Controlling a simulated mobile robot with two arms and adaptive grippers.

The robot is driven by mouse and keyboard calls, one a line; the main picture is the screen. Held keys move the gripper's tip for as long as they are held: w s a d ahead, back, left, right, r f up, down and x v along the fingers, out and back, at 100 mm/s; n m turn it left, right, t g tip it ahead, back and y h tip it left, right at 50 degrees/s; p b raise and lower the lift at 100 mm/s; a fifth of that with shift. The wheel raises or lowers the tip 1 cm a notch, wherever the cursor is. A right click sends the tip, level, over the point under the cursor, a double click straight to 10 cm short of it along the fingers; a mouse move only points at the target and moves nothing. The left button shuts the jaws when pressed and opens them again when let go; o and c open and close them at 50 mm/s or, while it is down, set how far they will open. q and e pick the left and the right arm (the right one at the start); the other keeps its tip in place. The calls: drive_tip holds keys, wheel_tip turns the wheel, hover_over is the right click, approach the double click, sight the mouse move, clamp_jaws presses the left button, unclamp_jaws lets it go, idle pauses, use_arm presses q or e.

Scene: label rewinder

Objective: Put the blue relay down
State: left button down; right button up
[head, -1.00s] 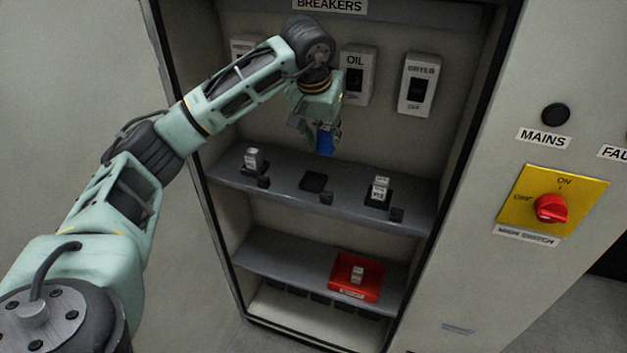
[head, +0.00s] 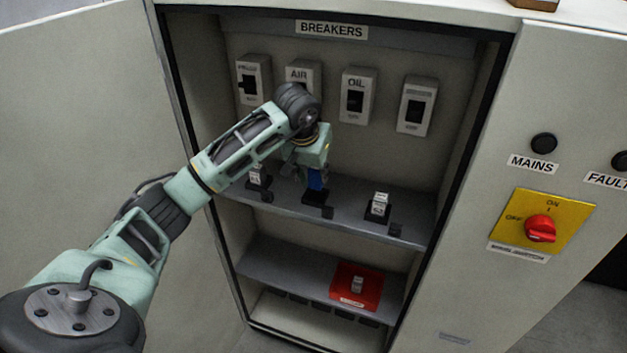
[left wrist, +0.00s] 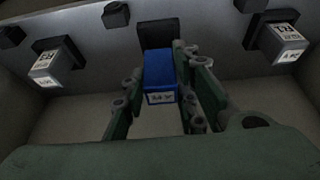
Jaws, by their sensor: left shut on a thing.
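The blue relay (head: 316,180) is upright between the fingers of my left gripper (head: 308,172), which is shut on it. Its lower end is at the black middle socket (head: 317,198) on the upper shelf. I cannot tell whether it is fully seated. In the left wrist view the blue relay (left wrist: 160,78) stands between the two green fingers of my left gripper (left wrist: 158,100), with the dark socket (left wrist: 156,35) right behind it. My right gripper is not in view.
A light relay (head: 258,176) stands left on the upper shelf (head: 350,218), and another (head: 379,204) stands right. A red tray (head: 355,302) with a light relay is on the lower shelf. Breakers (head: 357,95) line the back wall. The open cabinet's side edges flank my arm.

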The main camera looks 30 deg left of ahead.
sight(313, 182)
use_arm(q)
wheel_tip(313, 182, down, 4)
drive_tip(key=shift+a+r+p, duration=0.1)
drive_tip(key=shift+r+p, duration=0.1)
drive_tip(key=shift+p, duration=0.6)
drive_tip(key=shift+f, duration=0.25)
drive_tip(key=shift+f, duration=0.25)
drive_tip(key=c, duration=1.4)
unclamp_jaws()
drive_tip(key=shift+r, duration=0.15)
